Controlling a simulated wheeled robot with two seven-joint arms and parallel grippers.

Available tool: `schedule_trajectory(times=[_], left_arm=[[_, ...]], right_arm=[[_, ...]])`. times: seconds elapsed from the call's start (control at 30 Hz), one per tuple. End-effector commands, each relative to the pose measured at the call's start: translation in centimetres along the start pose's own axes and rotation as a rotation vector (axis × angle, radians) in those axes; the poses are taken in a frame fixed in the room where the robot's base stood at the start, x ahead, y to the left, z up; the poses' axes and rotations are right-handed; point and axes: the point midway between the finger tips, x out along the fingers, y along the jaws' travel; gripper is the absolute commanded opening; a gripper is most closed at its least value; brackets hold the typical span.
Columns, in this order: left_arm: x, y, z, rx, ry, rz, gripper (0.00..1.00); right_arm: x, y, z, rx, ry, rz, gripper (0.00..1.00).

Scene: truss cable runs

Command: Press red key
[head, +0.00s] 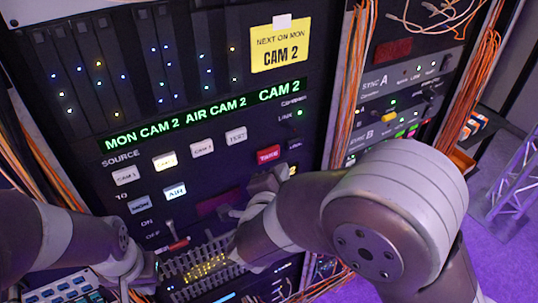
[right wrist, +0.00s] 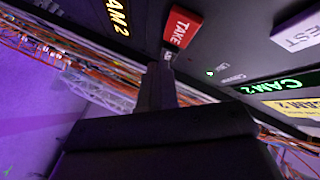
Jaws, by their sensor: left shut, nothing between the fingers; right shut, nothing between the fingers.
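The red key (head: 269,154), marked TAKE, sits on the dark panel right of the row of white source keys. It also shows at the top of the right wrist view (right wrist: 182,27). My right gripper (head: 266,182) is shut and empty, just below the red key in the head view. In the right wrist view its shut fingers (right wrist: 163,62) point toward the panel near the key, with a small gap visible in the picture; contact cannot be confirmed. My left gripper (head: 146,272) is shut at the lower left, by the panel's bottom part.
The source keys (head: 202,147) and the lit AIR key (head: 175,190) lie left of the red key. A yellow note (head: 281,50) is above. A toggle switch (head: 174,232) and orange cables (head: 350,80) are nearby.

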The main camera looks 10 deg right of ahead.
Motion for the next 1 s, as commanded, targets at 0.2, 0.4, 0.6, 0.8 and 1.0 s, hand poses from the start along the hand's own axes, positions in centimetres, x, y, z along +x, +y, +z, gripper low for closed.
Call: schedule_trajectory(times=[0.2, 0.4, 0.6, 0.8, 1.0], left_arm=[[-0.1, 0.0, 0.0, 0.0, 0.0, 0.0, 0.0], [-0.1, 0.0, 0.0, 0.0, 0.0, 0.0, 0.0], [-0.1, 0.0, 0.0, 0.0, 0.0, 0.0, 0.0], [-0.1, 0.0, 0.0, 0.0, 0.0, 0.0, 0.0], [-0.1, 0.0, 0.0, 0.0, 0.0, 0.0, 0.0]], right_arm=[[-1.5, 1.0, -1.1, 0.0, 0.0, 0.0, 0.0], [-2.0, 1.4, -1.5, 0.001, 0.001, 0.0, 0.0], [-1.9, 1.4, -1.5, 0.001, 0.001, 0.0, 0.0], [-1.9, 1.4, -1.5, 0.0, 0.001, 0.0, 0.0], [-1.9, 1.4, -1.5, 0.0, 0.001, 0.0, 0.0]])
